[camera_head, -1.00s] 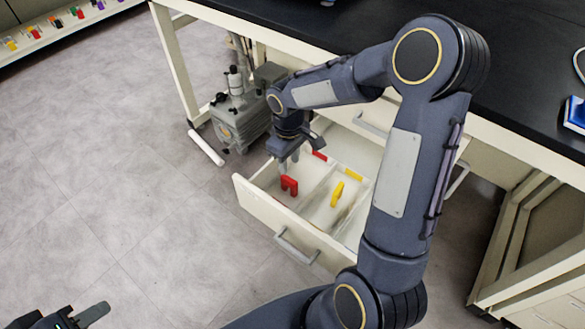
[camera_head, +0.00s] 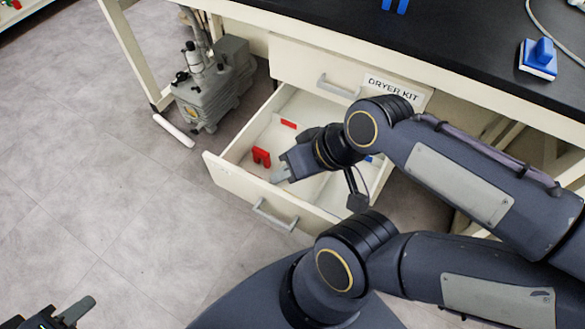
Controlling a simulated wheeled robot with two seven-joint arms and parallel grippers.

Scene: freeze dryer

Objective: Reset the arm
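My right arm reaches in from the right, and its gripper (camera_head: 276,177) is over the open drawer (camera_head: 228,180). The fingers point left and lie just right of a red piece (camera_head: 261,157), apart from it as far as I can see. Whether the fingers are open or shut is hard to tell. My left gripper (camera_head: 75,313) shows only partly at the bottom left corner; one grey fingertip is visible over the floor. The yellow pieces seen earlier in the drawer are hidden behind my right arm.
A red strip (camera_head: 288,124) lies at the drawer's back. A grey pump (camera_head: 213,88) and a white tube (camera_head: 174,131) are left of the drawer. A blue-and-white block (camera_head: 538,59) sits on the black bench top (camera_head: 450,50). The floor at left is clear.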

